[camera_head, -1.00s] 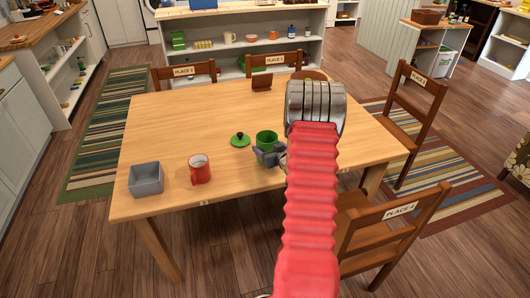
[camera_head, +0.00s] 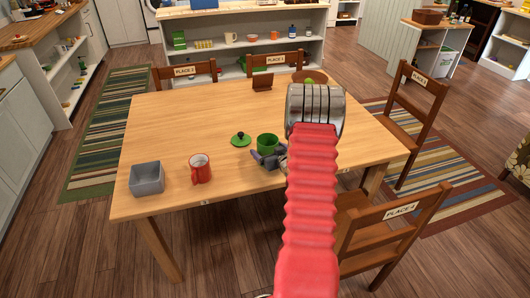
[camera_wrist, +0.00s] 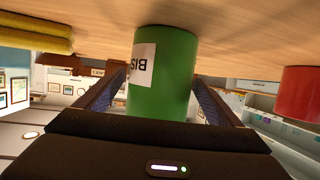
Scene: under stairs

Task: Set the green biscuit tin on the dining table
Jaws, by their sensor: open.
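The green biscuit tin (camera_head: 267,142) stands upright on the dining table (camera_head: 190,115), near its front edge. In the wrist view the tin (camera_wrist: 165,75) appears upside down, with its base against the wooden top and a white label reading "BIS". My gripper (camera_head: 268,158) is at the near side of the tin, low over the table. In the wrist view my gripper's fingers (camera_wrist: 155,90) are spread on either side of the tin. Whether either finger still touches it is hard to tell. My arm hides part of the table to the right.
A green lid (camera_head: 241,140) with a dark knob lies left of the tin. A brown holder (camera_head: 262,83) is at the back. Chairs surround the table. The table's left-middle is clear.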

